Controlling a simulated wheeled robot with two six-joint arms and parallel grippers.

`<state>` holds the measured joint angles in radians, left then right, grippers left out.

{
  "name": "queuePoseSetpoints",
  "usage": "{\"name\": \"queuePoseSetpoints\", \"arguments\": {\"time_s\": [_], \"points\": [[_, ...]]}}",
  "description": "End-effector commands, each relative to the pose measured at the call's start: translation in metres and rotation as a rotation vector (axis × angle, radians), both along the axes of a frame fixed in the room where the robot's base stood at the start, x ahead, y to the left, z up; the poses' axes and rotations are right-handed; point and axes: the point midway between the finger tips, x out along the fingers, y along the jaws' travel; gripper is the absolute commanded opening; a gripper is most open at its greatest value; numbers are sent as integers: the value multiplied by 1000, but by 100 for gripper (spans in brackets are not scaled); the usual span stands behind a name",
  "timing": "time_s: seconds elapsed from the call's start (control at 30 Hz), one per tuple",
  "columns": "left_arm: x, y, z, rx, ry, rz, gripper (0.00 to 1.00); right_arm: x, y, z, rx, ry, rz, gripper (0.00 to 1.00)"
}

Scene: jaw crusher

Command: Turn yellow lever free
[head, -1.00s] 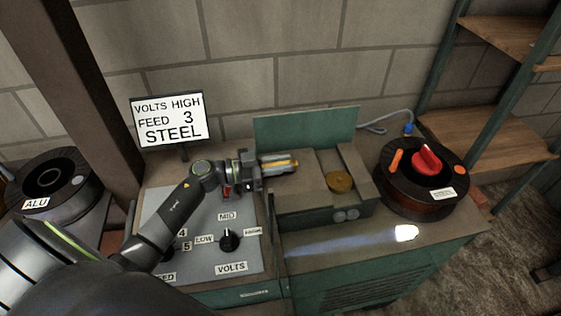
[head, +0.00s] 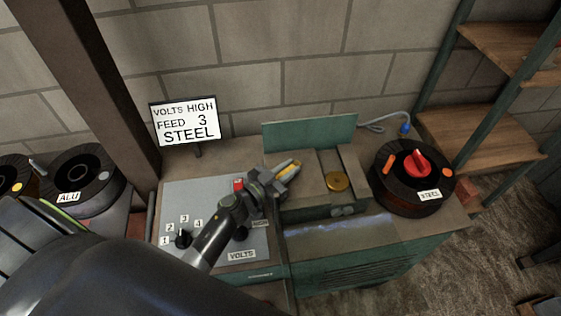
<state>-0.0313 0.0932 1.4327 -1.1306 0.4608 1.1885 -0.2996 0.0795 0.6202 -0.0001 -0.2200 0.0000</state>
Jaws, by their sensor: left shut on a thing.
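The yellow lever (head: 284,171) sits at the left end of the green machine, just left of its open tray. My left gripper (head: 290,168) reaches it from the left, with its fingers closed around the yellow lever. The fingers hide most of the lever, so only a yellow strip shows between them. They point up and to the right. My right gripper is not in view.
A grey control panel (head: 190,203) with black knobs and a red switch (head: 238,185) lies under my left arm. A sign (head: 185,122) stands behind it. An ALU spool (head: 82,172) is at the left.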

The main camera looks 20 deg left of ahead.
Motion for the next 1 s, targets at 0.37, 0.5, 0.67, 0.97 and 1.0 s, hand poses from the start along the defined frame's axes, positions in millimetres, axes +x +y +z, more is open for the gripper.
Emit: {"name": "queuePoseSetpoints", "arguments": {"time_s": [0.37, 0.5, 0.67, 0.97, 1.0], "points": [[1, -8, 0, 0, 0, 79, 0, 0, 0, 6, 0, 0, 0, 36], [1, -8, -1, 1, -1, 83, 0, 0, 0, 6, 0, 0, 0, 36], [1, -8, -1, 0, -1, 82, 0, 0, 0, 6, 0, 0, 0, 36], [1, -8, 0, 0, -1, 82, 40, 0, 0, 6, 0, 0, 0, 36], [1, -8, 0, 0, -1, 82, 40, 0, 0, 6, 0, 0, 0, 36]]}}
